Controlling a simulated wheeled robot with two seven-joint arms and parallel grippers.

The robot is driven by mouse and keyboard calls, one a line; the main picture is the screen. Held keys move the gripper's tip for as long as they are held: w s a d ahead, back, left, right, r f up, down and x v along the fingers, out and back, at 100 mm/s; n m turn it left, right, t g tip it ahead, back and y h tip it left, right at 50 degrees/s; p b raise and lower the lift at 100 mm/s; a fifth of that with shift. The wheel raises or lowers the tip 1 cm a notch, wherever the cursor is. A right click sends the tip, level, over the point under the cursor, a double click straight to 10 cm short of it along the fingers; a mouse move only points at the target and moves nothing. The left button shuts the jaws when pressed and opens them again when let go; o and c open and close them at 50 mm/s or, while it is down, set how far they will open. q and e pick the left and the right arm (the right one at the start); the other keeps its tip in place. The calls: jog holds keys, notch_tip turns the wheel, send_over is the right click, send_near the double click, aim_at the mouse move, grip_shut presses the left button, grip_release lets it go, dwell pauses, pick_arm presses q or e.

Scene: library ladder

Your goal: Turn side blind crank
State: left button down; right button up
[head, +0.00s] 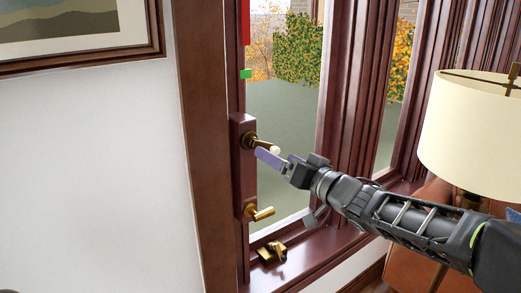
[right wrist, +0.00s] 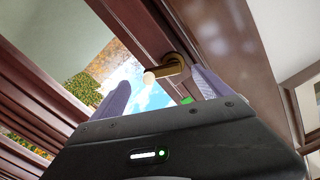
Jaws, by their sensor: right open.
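A brass crank (head: 250,140) with a pale knob (head: 274,150) sticks out from the upper part of a dark red wooden panel (head: 238,178) on the window's left frame. A second brass handle (head: 259,213) sits lower on the same panel. My right gripper (head: 268,157) is open at the upper crank, close to its knob. In the right wrist view the brass crank (right wrist: 174,66) and its knob (right wrist: 149,77) appear between the two spread fingers; I cannot tell whether either finger touches. My left gripper is out of view.
A red strip (head: 245,20) and a green marker (head: 246,74) are on the frame above the panel. A brass fitting (head: 271,252) lies on the sill. A cream-shaded lamp (head: 470,130) stands at right, above my right arm. A white wall (head: 90,170) with a framed picture (head: 75,28) is left.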

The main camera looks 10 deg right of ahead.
aim_at(266, 145)
jog(key=shift+s+d+r, duration=0.1)
jog(key=shift+s+r, duration=0.05)
jog(key=shift+r, duration=0.45)
jog(key=x, duration=0.8)
jog(key=shift+c, duration=0.5)
jog(key=shift+d, duration=0.1)
jog(key=c, duration=1.3)
jog(key=shift+o, duration=0.2)
